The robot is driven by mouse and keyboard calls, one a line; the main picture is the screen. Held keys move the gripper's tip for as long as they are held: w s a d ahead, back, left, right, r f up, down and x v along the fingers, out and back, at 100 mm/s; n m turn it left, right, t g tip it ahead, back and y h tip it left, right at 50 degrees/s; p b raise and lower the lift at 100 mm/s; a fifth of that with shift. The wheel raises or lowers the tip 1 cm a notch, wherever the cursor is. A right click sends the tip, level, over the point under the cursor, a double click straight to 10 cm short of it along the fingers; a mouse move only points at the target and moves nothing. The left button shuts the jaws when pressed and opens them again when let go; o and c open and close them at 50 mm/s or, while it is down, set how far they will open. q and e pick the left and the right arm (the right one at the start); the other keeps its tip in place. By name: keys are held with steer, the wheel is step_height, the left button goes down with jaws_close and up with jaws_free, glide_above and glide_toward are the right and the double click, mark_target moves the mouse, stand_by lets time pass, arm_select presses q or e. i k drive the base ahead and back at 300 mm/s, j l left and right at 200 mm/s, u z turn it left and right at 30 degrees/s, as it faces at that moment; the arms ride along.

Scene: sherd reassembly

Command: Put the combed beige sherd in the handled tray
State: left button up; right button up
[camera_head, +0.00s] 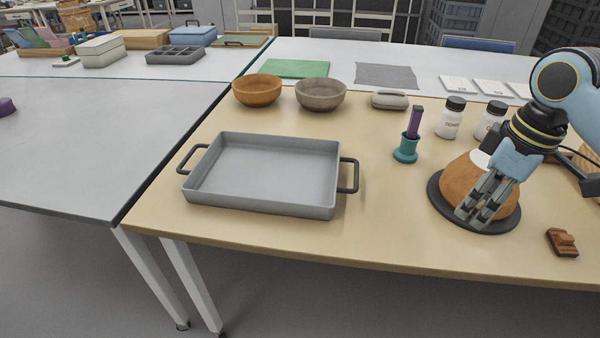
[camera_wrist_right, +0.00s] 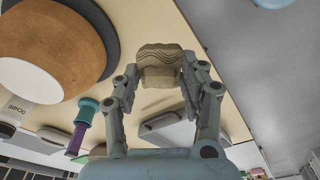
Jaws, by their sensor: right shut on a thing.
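The combed beige sherd (camera_wrist_right: 160,65), pale with wavy ridges, sits between the two fingers of my right gripper (camera_wrist_right: 163,80) in the right wrist view. The gripper is shut on it. In the head view my right gripper (camera_head: 472,212) points down in front of the orange-brown pot, and the sherd cannot be made out there. The grey handled tray (camera_head: 262,207) stands on the near left of the wooden table, well to the left of the gripper. Its inside is empty. My left gripper is out of view.
The orange-brown pot (camera_head: 462,181) stands on a dark round base. A teal holder (camera_head: 405,152) with a purple-handled tool stands between tray and pot. Two bowls (camera_head: 257,90) and white jars (camera_head: 450,122) stand behind. A red-brown block (camera_head: 562,243) lies at the right.

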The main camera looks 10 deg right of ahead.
mark_target(269, 175)
steer(key=i+l+u, duration=0.15)
steer(key=u, duration=0.25)
steer(key=l+u, duration=0.45)
steer(key=i+l+u, duration=0.1)
steer(key=u, duration=0.3)
steer(key=l+u, duration=0.4)
steer(key=l, duration=0.5)
steer(key=k, duration=0.05)
